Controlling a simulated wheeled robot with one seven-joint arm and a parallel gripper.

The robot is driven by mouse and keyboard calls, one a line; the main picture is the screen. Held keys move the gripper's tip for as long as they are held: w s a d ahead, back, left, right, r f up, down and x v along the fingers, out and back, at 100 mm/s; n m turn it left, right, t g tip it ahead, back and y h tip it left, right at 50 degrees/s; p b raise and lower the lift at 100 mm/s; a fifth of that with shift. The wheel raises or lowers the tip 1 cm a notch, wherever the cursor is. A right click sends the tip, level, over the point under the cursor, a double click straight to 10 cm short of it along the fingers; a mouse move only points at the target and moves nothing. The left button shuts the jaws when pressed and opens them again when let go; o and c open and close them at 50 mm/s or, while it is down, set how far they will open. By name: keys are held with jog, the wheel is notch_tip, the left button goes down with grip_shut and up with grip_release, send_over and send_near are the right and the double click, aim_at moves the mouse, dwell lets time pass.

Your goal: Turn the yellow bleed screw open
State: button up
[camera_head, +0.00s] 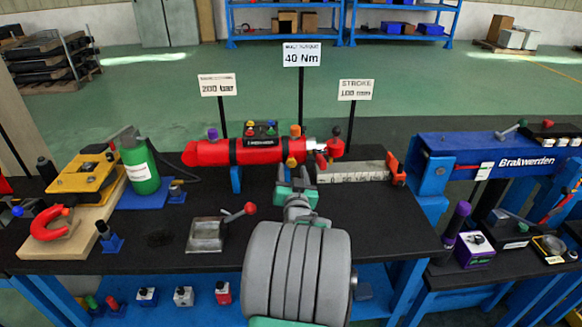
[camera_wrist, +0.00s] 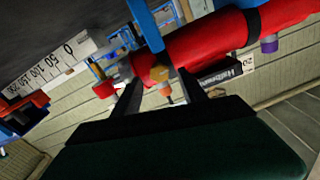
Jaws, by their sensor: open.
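A red hydraulic cylinder (camera_head: 210,152) lies on blue supports on the black bench, and it also crosses the top of the wrist view (camera_wrist: 215,42). A dark block (camera_head: 258,142) on it carries small coloured knobs. An orange cap (camera_head: 295,131) stands near the cylinder's rod end. My gripper (camera_wrist: 162,82) is open and empty. Its fingers point at the cylinder near the rod end, with a yellow-brown part (camera_wrist: 160,73) and an orange part between them in the picture. Contact cannot be told.
A ruler (camera_head: 350,174) lies right of my gripper. Label signs on posts (camera_head: 301,55) stand behind the cylinder. A green bottle (camera_head: 139,165) stands farther left. A second blue bench is at right.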

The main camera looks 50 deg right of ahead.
jog(key=shift+x, duration=1.05)
jog(key=shift+s+a, duration=0.1)
grip_shut()
